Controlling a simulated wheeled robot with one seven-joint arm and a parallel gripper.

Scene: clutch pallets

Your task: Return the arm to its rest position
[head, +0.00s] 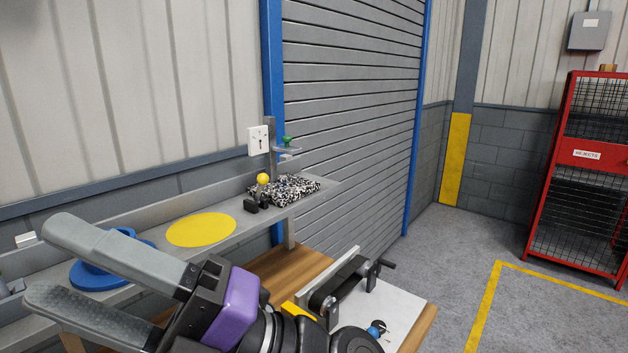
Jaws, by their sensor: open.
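My gripper (62,265) is in the lower left of the head view, its two long grey fingers spread apart and pointing left. I cannot tell the height of the fingers above the shelf.
A yellow disc (201,230) lies on the grey shelf (300,204), with a speckled pad (292,188) near its end. Below is a wooden bench (290,268) with a white board (408,309) and a black cranked device (345,282). A red mesh cage (575,215) stands right; floor before it is clear.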

